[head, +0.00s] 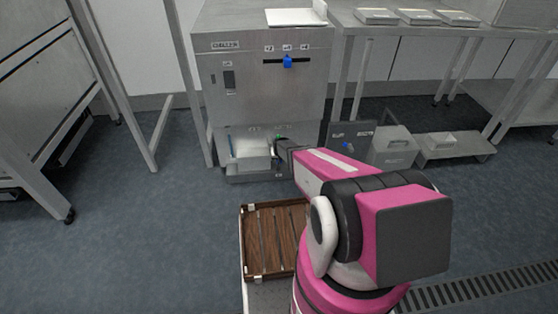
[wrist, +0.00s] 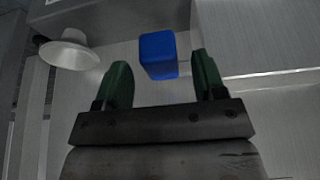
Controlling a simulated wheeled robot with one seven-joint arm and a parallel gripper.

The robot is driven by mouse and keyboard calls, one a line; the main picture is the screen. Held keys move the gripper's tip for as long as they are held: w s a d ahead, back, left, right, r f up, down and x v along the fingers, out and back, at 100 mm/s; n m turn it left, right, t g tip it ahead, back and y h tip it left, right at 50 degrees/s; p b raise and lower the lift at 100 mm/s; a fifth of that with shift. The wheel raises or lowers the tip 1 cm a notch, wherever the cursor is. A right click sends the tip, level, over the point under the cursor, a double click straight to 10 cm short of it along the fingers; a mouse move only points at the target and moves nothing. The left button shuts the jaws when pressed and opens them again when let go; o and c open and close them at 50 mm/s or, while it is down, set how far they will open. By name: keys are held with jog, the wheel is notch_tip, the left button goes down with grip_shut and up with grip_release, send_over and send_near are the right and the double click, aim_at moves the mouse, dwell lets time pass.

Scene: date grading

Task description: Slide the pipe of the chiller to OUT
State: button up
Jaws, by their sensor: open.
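The chiller (head: 218,110) is a grey metal cabinet with a slot and a blue knob (head: 287,62) high on its front. Its lower bay (head: 233,170) is open, with small labels above it. My gripper (head: 279,139) is at this bay, mostly hidden by my arm in the head view. In the wrist view my gripper (wrist: 160,68) is open, with a blue block (wrist: 158,54) between and just beyond its green fingers, no clear contact. I cannot tell whether this block belongs to the pipe. A pale flared piece (wrist: 68,52) is at upper left there.
A pale container (head: 250,154) sits in the bay, left of my gripper. A dark box with a blue knob (head: 345,146) and a grey bin (head: 393,147) stand to the right. A slatted wooden tray (head: 246,240) is in front.

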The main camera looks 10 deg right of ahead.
jog(key=shift+x, duration=1.1)
grip_shut()
jog(key=d, duration=1.5)
jog(key=shift+s+d, duration=0.25)
jog(key=shift+s, duration=0.05)
grip_release()
jog(key=shift+d, duration=0.1)
jog(key=shift+r, duration=0.1)
